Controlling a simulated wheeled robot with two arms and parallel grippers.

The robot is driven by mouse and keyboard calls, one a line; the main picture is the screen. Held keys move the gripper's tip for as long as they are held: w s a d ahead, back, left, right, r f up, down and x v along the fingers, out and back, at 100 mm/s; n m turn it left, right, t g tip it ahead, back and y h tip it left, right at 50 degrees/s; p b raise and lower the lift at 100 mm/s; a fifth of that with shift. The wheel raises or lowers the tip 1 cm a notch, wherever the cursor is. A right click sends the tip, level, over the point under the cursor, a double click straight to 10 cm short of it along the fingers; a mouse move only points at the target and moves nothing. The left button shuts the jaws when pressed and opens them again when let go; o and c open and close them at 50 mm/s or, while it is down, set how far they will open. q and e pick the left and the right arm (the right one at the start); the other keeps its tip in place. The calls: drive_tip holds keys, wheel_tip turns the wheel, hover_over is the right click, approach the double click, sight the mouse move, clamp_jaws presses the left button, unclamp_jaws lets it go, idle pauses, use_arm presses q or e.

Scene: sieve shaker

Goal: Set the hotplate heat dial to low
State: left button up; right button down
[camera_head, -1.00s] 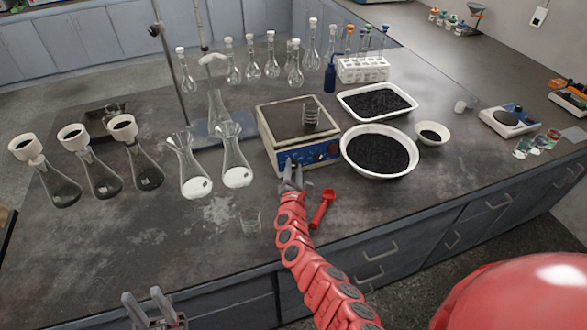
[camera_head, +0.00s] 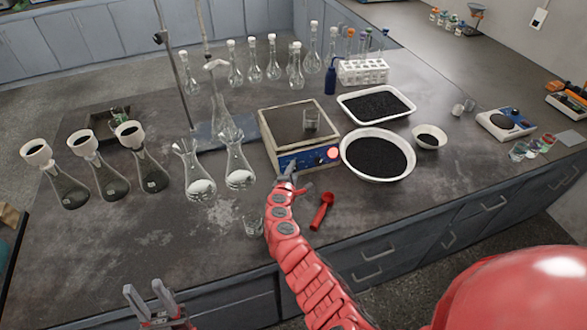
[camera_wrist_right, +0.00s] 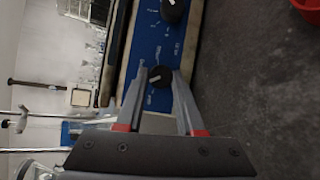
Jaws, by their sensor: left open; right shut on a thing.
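The hotplate (camera_head: 291,122) has a pale square body and a blue front panel (camera_head: 307,160). A small glass beaker (camera_head: 311,120) stands on its dark top. In the right wrist view the blue panel (camera_wrist_right: 154,47) carries two black dials. My right gripper (camera_wrist_right: 159,84) is shut on the nearer dial (camera_wrist_right: 158,76), with a finger on each side. The farther dial (camera_wrist_right: 172,10) is clear of the fingers. The small panel markings cannot be read. In the head view my right gripper (camera_head: 288,179) is at the panel's left end. My left gripper (camera_head: 151,304) is open and empty at the bottom left.
A red scoop (camera_head: 322,211) and an empty beaker (camera_head: 252,223) lie near my right arm. A white bowl of dark grains (camera_head: 407,173) stands right of the hotplate. Flasks (camera_head: 240,164) stand to its left. The front left bench is clear.

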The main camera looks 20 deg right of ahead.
drive_tip(key=shift+d+m+g, duration=0.1)
drive_tip(key=shift+m+g, duration=0.2)
drive_tip(key=shift+m, duration=0.3)
drive_tip(key=shift+p, duration=0.3)
drive_tip(key=c, duration=0.5)
unclamp_jaws()
drive_tip(key=shift+s+a+r, duration=0.3)
drive_tip(key=shift+s+a, duration=0.05)
drive_tip(key=shift+s, duration=0.05)
drive_tip(key=b+v, duration=0.3)
drive_tip(key=v, duration=1.3)
drive_tip(key=shift+s+r, duration=0.15)
